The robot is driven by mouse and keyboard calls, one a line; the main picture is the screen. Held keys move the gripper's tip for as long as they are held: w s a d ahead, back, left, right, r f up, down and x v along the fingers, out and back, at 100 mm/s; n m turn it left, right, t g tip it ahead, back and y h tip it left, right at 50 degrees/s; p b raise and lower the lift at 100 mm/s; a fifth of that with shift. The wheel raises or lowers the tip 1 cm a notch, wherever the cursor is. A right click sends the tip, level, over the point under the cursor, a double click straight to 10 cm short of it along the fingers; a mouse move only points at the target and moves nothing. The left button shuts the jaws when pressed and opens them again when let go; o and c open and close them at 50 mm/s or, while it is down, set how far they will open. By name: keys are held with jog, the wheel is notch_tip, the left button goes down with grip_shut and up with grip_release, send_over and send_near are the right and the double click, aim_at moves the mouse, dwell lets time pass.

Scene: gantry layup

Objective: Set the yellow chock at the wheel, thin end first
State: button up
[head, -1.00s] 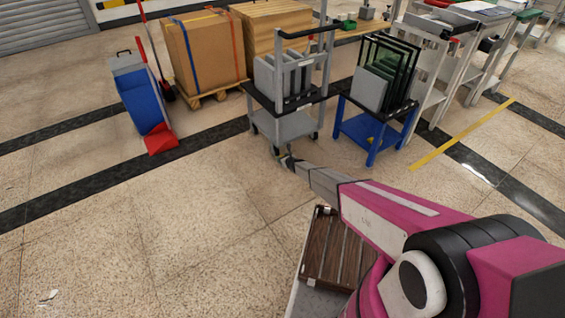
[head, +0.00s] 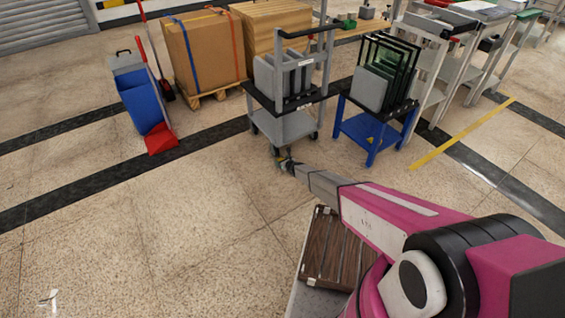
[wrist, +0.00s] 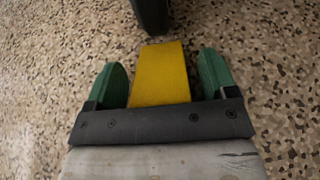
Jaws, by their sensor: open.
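The yellow chock (wrist: 160,75) lies on the speckled floor between the two green fingers of my gripper (wrist: 162,84) in the wrist view. The fingers are open, with a gap on each side of the chock. Its far end looks narrower and points at the dark wheel (wrist: 151,14). That end is very close to the wheel; I cannot tell whether they touch. In the head view my gripper (head: 285,163) is low at the front left wheel (head: 276,151) of the grey cart (head: 285,124). The chock is too small there to make out clearly.
The grey cart carries upright grey panels (head: 287,78). Strapped cartons (head: 205,52) are behind, and a blue bin with a red scoop (head: 145,105) is at left.

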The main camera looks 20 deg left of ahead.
jog(key=shift+r, duration=0.15)
jog(key=shift+s+d+r, duration=0.1)
jog(key=shift+d+r, duration=0.05)
jog(key=v, duration=1.1)
jog(key=shift+s+d+r, duration=0.15)
jog(key=shift+s+d, duration=0.05)
jog(key=shift+s, duration=0.05)
jog(key=s+d+r+n+g, duration=0.2)
jog(key=s+d+r+n, duration=0.3)
jog(key=r, duration=0.5)
jog(key=s+d+r+n+g, duration=0.1)
jog(key=s+d+r+n, duration=0.1)
jog(key=d+r+n, duration=0.55)
jog(key=s+d+r+n+g, duration=0.2)
jog(key=s+d+r+n, duration=0.15)
jog(key=r, duration=0.85)
jog(key=s+d+r+n+g+h, duration=0.1)
jog(key=s+d+r+n+h, duration=0.2)
jog(key=s+d+r, duration=0.3)
jog(key=s+d+r+n+g+h, duration=0.1)
jog(key=s+d+r+n+h, duration=0.2)
jog(key=s+d+r, duration=0.4)
jog(key=s+d+r+n+g+h, duration=0.1)
jog(key=s+d+r+n+h, duration=0.3)
jog(key=s+d, duration=0.7)
jog(key=d+r, duration=0.2)
jog(key=d, duration=0.4)
jog(key=shift+d+r+g, duration=0.25)
jog(key=shift+r+g, duration=0.05)
jog(key=shift+g, duration=0.1)
